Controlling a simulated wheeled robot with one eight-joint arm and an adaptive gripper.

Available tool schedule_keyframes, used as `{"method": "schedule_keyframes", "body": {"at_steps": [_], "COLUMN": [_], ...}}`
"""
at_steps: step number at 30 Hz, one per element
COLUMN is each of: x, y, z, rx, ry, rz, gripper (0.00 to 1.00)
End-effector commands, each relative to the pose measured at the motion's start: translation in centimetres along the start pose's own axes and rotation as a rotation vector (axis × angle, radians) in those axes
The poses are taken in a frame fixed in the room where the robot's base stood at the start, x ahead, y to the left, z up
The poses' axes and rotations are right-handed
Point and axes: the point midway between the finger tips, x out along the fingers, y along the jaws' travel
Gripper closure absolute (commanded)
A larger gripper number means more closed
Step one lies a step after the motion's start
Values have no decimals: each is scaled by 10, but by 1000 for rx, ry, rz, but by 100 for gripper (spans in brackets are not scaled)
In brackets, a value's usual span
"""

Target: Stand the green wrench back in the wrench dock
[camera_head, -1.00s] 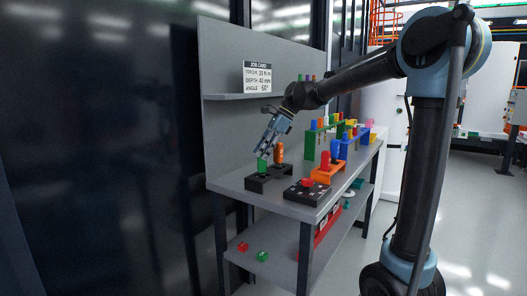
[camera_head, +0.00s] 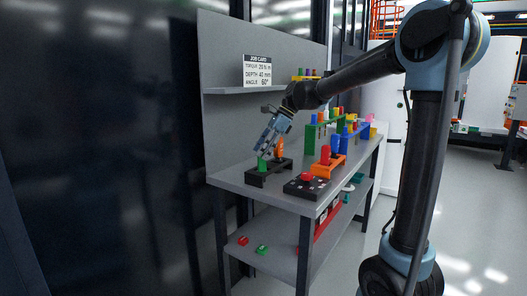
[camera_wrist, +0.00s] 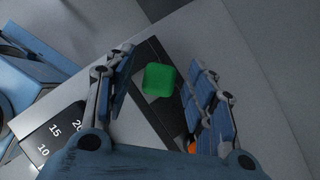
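The green wrench (camera_head: 262,164) shows as a green block standing at the left end of a low black dock (camera_head: 257,181) on the bench. In the wrist view its green top (camera_wrist: 158,80) lies between my fingers, with a gap on both sides. My gripper (camera_head: 265,152) points down just above the green block, its fingers apart and not closed on it. The black dock (camera_wrist: 148,52) runs beneath the green top in the wrist view. The wrench's lower part is hidden.
An orange-handled tool (camera_head: 280,147) stands close behind my gripper. A black panel with a red knob (camera_head: 305,178) is to the right, then an orange holder (camera_head: 329,170) with a blue tool. A job card (camera_head: 258,70) stands on the shelf. Small red and green pieces lie below.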

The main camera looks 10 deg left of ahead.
Motion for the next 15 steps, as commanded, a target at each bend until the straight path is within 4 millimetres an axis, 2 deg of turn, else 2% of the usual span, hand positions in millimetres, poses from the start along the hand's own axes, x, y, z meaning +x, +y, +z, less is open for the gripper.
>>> {"method": "schedule_keyframes", "body": {"at_steps": [15], "x": [0], "y": [0], "z": [0], "rx": [0], "ry": [0], "rz": [0], "gripper": [49]}}
